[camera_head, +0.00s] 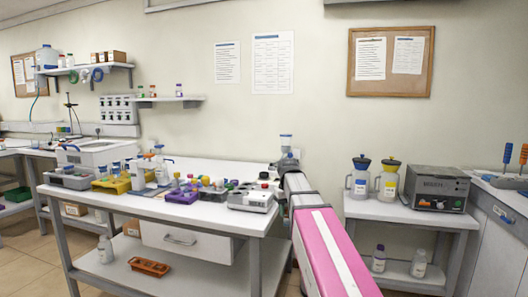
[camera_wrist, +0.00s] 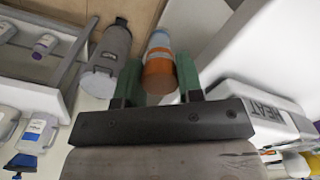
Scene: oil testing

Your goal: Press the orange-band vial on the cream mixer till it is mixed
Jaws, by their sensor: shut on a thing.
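The orange-band vial (camera_wrist: 158,68) is between the two green fingers of my gripper (camera_wrist: 159,82) in the wrist view. The gripper is shut on it. Its orange band faces the camera, with a pale part beyond. In the head view my pink and grey arm reaches over the right end of the table, and the fingers cannot be made out. A small clear and blue thing (camera_head: 286,140) shows above the arm's far end; I cannot tell if it is the vial. I cannot make out the cream mixer for sure; my arm hides part of the table there.
A grey-white device (camera_head: 250,199) stands at the table's right front corner, left of my arm. A box marked HEAT (camera_wrist: 262,106) is right of the gripper in the wrist view. A grey cylinder (camera_wrist: 108,52) is close to the left finger. Racks and bottles fill the table's left.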

